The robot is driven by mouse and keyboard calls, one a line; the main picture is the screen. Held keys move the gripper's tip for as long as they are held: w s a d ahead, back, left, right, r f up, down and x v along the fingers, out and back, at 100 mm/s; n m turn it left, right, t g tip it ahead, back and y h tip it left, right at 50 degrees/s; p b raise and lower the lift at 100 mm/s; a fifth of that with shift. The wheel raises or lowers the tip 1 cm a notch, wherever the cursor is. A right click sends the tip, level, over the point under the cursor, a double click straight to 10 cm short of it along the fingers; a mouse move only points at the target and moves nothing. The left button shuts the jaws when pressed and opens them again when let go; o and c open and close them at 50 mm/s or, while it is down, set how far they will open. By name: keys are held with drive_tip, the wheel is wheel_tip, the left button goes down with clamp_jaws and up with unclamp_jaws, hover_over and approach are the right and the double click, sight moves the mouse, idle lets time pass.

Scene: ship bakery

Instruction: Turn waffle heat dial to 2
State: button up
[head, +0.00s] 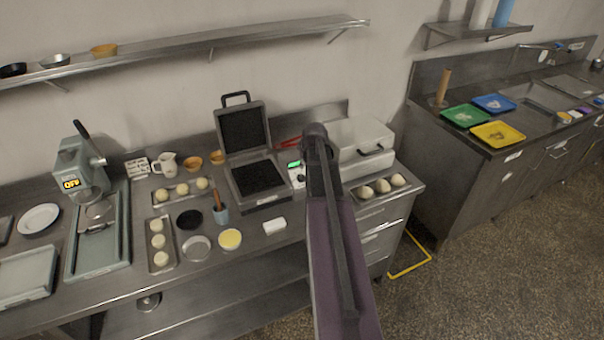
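The waffle maker (257,178) stands open on the steel counter, its lid upright and its dark grid plates bare. A small control box with a lit green display (293,164) is at its right side. A pale round dial (299,177) seems to show on the box's front, close to the left edge of my arm. Its setting is too small to read. My gripper (316,132) is at the far end of my arm, just right of the control box. The arm hides its fingers, so I cannot tell whether they are open or touch the dial.
A white lidded box (358,146) stands right of my arm, behind a tray of buns (380,189). Red tongs (288,143) lie behind the control box. Left are dough trays, bowls, a jug (165,164) and a machine marked OFF (76,175). A shelf (200,44) hangs above.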

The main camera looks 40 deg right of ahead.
sight(301, 175)
drive_tip(key=shift+f, duration=0.15)
idle(0.3)
drive_tip(key=b+x, duration=1.2)
drive_tip(key=x, duration=0.1)
drive_tip(key=shift+w+f, duration=0.1)
drive_tip(key=shift+f, duration=0.1)
idle(0.4)
clamp_jaws()
drive_tip(key=shift+d, duration=0.35)
drive_tip(key=shift+a, duration=0.2)
